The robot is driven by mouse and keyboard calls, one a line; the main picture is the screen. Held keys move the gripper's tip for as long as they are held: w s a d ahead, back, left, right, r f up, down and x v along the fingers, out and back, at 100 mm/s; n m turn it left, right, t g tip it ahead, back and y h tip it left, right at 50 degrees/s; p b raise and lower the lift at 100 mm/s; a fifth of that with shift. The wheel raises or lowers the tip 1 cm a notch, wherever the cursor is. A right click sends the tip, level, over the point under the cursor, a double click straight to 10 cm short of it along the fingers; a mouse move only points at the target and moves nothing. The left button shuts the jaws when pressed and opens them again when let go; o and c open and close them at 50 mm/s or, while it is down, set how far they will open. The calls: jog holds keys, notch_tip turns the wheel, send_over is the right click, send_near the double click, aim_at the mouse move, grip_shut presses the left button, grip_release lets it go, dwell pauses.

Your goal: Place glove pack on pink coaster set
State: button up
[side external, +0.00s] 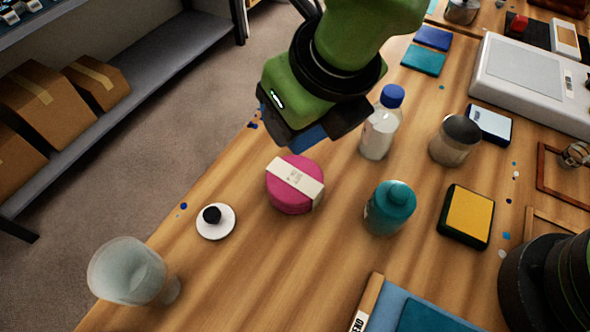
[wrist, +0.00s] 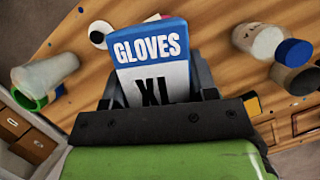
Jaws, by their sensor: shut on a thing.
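The glove pack (wrist: 152,50) is a blue and white box marked GLOVES XL, held between my gripper's fingers in the wrist view. In the side view only a blue part of it (side external: 311,138) shows under my gripper (side external: 318,128). The pink coaster set (side external: 288,204) is a round pink stack with a pale paper band, lying on the wooden table. My gripper is shut on the glove pack, above and apart from the coaster set, towards its far side in the side view. In the wrist view the pack hides most or all of the coaster set.
A teal bottle (side external: 390,208) stands right of the coaster set, and a blue-capped bottle (side external: 380,128) stands close to my gripper's right. A white disc with a black knob (side external: 215,222) and a translucent cup (side external: 126,272) are at the left, near the table edge.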

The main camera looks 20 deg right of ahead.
aim_at(293, 176)
jog(key=f, duration=0.9)
jog(key=shift+s+a+f, duration=0.15)
jog(key=shift+s+f, duration=0.05)
jog(key=shift+f, duration=0.2)
jog(key=shift+f, duration=0.15)
jog(key=o, duration=0.9)
jog(key=v, duration=1.2)
jog(key=shift+r, duration=0.2)
